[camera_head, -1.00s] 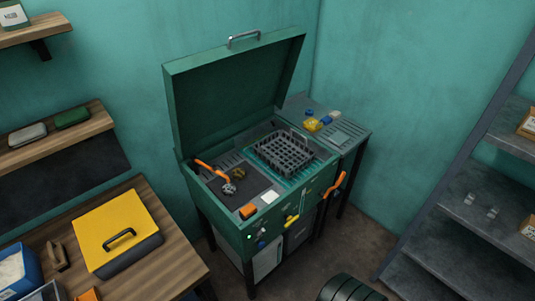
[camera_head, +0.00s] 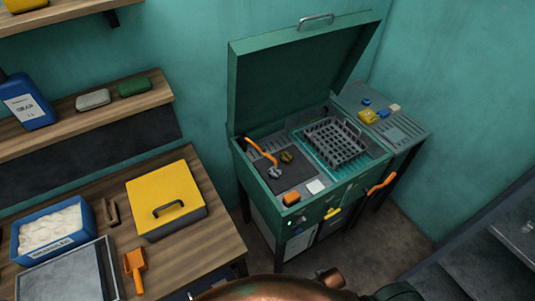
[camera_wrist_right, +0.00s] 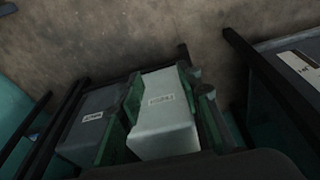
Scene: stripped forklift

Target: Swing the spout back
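An orange spout (camera_head: 262,152) sits inside the open green washing cabinet (camera_head: 249,185) in the head view. It slants from the back left towards a grey end piece (camera_head: 275,173) over a dark plate at the left of the basin. A small brown piece (camera_head: 286,157) lies beside that end. My left gripper shows in neither view. The gripper is away from the spout, out of the head view.
A grey basket (camera_head: 335,142) is in the basin, under the raised lid (camera_head: 300,80). An orange handle (camera_head: 382,184) sticks out at the cabinet's right front. A wooden bench (camera_head: 220,245) with a yellow box (camera_head: 165,195) stands left. Dark shelving (camera_head: 480,255) is at right.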

